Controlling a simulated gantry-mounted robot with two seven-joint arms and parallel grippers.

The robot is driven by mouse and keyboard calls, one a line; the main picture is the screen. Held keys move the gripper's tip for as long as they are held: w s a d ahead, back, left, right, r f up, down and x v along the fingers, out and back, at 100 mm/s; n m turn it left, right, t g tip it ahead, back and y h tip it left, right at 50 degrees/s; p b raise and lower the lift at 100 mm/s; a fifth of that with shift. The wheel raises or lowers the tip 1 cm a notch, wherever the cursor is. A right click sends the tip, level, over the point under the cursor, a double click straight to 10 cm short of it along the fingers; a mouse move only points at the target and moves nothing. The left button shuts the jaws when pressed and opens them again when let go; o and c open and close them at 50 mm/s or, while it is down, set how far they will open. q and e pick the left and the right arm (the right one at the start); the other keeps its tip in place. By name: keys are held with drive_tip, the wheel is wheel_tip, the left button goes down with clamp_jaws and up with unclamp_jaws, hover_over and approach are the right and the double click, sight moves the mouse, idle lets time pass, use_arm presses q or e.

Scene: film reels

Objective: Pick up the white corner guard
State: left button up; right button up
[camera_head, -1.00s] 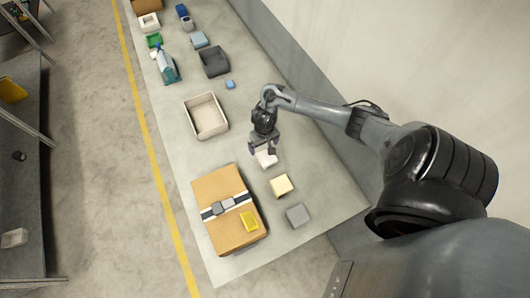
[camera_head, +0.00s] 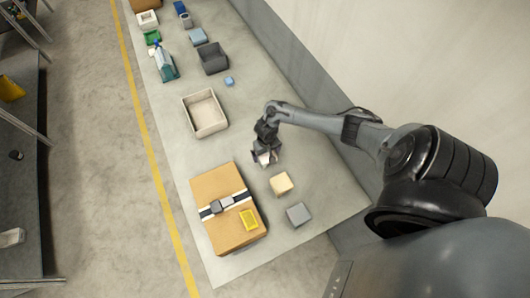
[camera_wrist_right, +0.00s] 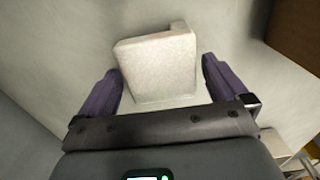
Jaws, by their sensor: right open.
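The white corner guard (camera_head: 265,157) is on the grey table (camera_head: 315,180), partly hidden by my right gripper in the head view. In the right wrist view the guard (camera_wrist_right: 158,65) is a pale block with a raised edge along its top and right corner. My right gripper (camera_head: 266,158) is directly over it. Its two purple-grey fingers (camera_wrist_right: 162,88) are open, one to each side of the guard's near part, with a gap visible on both sides. My left gripper is not in view.
A cardboard box (camera_head: 216,187) with a strap and a yellow piece (camera_head: 249,219) lies at front left. A cream block (camera_head: 281,183) and a grey block (camera_head: 299,214) are nearby. An open pale bin (camera_head: 205,114) stands behind; more containers are farther back.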

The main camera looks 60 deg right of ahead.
drive_tip(key=shift+f, duration=0.4)
drive_tip(key=c, duration=0.9)
drive_tip(key=shift+r, duration=0.15)
